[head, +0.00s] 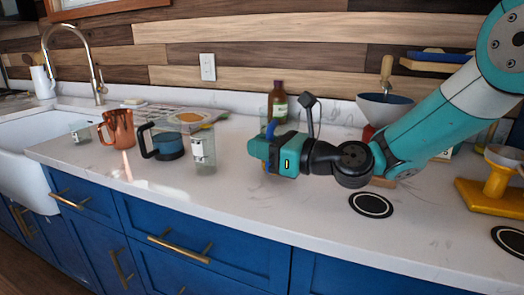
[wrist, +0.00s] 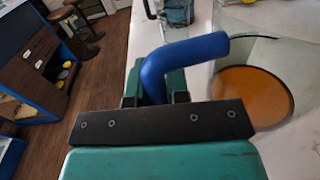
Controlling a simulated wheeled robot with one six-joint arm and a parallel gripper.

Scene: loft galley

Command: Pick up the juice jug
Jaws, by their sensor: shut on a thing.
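The juice jug (wrist: 250,95) is clear, with orange juice inside and a bent blue handle (wrist: 188,52). In the wrist view its body is on the right, and my gripper (wrist: 155,98) is shut on the handle. In the head view my teal gripper (head: 262,152) is over the counter and hides most of the jug. The blue handle's top (head: 270,129) shows just above the gripper. I cannot tell whether the jug's base touches the counter.
A brown bottle (head: 278,105) stands behind my gripper. Left of it are a clear glass (head: 203,155), a black-handled jug (head: 167,146) and a copper pitcher (head: 121,130).

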